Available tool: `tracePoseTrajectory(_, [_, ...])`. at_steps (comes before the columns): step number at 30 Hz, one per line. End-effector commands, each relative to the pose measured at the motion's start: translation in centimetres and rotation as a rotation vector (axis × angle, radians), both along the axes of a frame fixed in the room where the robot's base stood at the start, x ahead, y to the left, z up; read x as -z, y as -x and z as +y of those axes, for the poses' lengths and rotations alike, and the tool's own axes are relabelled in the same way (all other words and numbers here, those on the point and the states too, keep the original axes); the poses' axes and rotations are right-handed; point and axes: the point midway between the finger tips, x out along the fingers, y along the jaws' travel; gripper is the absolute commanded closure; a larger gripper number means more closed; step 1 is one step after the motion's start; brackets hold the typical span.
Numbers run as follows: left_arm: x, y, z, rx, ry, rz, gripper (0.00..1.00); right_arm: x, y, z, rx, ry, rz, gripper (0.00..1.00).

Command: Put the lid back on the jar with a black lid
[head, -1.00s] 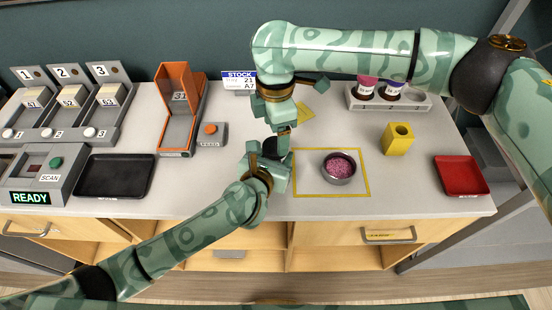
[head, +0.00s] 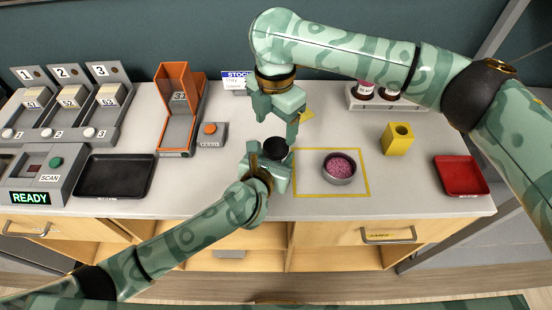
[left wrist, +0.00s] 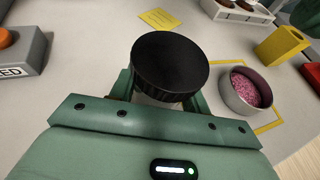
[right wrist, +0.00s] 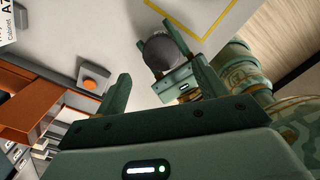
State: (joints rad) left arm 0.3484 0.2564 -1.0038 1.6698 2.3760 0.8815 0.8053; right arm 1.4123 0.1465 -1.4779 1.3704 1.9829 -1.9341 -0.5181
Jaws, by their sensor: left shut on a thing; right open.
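A round black lid (head: 274,145) with a ribbed edge sits between the fingers of my left gripper (head: 271,158), which is shut. The lid fills the middle of the left wrist view (left wrist: 170,62). A small pale part shows under its edge; the rest of what is held is hidden, so I cannot tell how the lid sits on a jar. My right gripper (head: 278,120) is open and empty, just above and behind the lid, pointing down. The right wrist view also shows the held piece (right wrist: 162,52) beyond its open fingers.
A round dish of pink granules (head: 340,168) stands inside a yellow square outline. A yellow holder (head: 398,138), a red tray (head: 461,175) and a jar rack (head: 411,105) are at right. A black tray (head: 115,176), orange chute (head: 176,130) and button box (head: 209,134) are at left.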

Motion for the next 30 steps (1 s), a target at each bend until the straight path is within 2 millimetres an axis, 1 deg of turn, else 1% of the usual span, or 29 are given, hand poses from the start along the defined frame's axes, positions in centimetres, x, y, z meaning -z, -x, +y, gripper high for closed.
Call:
tracePoseTrajectory(1, [0.0,0.0,0.0,0.0,0.0,0.0,1.0,0.9,0.1,0.0,0.001,0.001,0.004,0.29])
tracePoseTrajectory(6, [0.0,0.0,0.0,0.0,0.0,0.0,1.0,3.6,0.1,0.0,0.002,0.001,0.004,0.29])
tracePoseTrajectory(12, [0.0,0.0,0.0,0.0,0.0,0.0,1.0,5.7,0.1,0.0,0.002,0.001,0.002,0.29])
tracePoseTrajectory(16, [0.0,0.0,0.0,0.0,0.0,-0.001,1.0,6.3,0.0,0.0,0.001,0.001,0.0,0.29])
tracePoseTrajectory(23, [0.0,0.0,0.0,0.0,0.0,-0.001,1.0,6.3,0.0,0.0,0.001,0.001,0.0,0.29])
tracePoseTrajectory(24, [0.0,0.0,0.0,0.0,0.0,-0.001,1.0,6.3,0.0,0.0,0.001,0.001,0.0,0.32])
tracePoseTrajectory(26, [0.0,0.0,0.0,0.0,0.0,-0.001,1.0,6.3,0.0,0.0,0.001,0.001,0.0,0.49])
tracePoseTrajectory(27, [0.0,0.0,0.0,0.0,0.0,-0.001,1.0,6.3,0.0,0.0,0.001,0.001,-0.001,0.6])
tracePoseTrajectory(28, [0.0,0.0,0.0,0.0,0.0,-0.001,1.0,6.3,0.0,0.0,0.001,0.001,-0.001,0.68])
tracePoseTrajectory(29, [0.0,0.0,0.0,0.001,0.001,-0.001,1.0,6.3,0.0,0.0,0.001,0.001,-0.001,0.74])
tracePoseTrajectory(30, [-0.1,0.0,0.0,0.001,0.001,-0.001,1.0,6.3,0.0,0.0,0.002,0.001,-0.001,0.74])
